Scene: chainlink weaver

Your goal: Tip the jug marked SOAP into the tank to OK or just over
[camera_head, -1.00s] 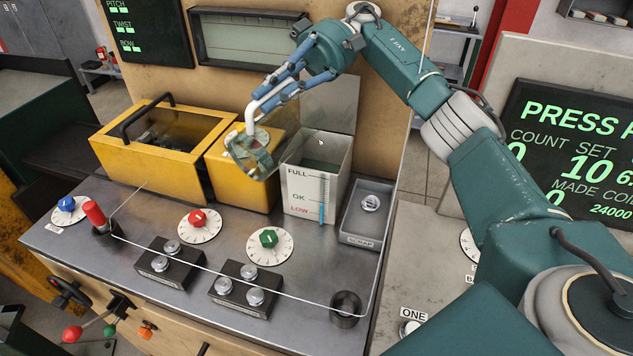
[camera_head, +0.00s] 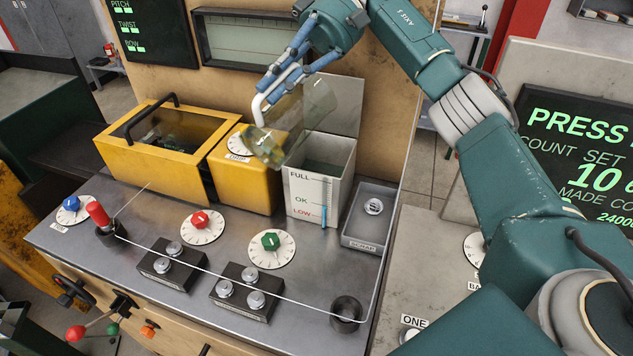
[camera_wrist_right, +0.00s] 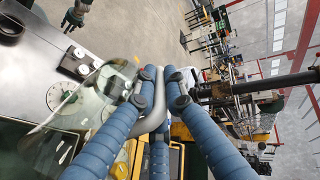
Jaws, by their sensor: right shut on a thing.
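A clear jug (camera_head: 305,112) hangs in the air in the head view, above the yellow box just left of the tank. It leans to the right, and its lower left end looks yellowish. Its SOAP mark cannot be read. My right gripper (camera_head: 279,80) is shut on the jug's pale handle, which also shows between blue fingers in the right wrist view (camera_wrist_right: 152,112). The open grey tank (camera_head: 304,190) has FULL, OK and LOW marks on its front. Blue shows low on its gauge, near LOW; its exact top is hard to read.
A yellow box (camera_head: 247,184) with a dial stands directly left of the tank, beside a yellow case (camera_head: 150,163) with a dark window. A scrap tray (camera_head: 362,243) is on the tank's right. Dials, button blocks and a wire lie in front.

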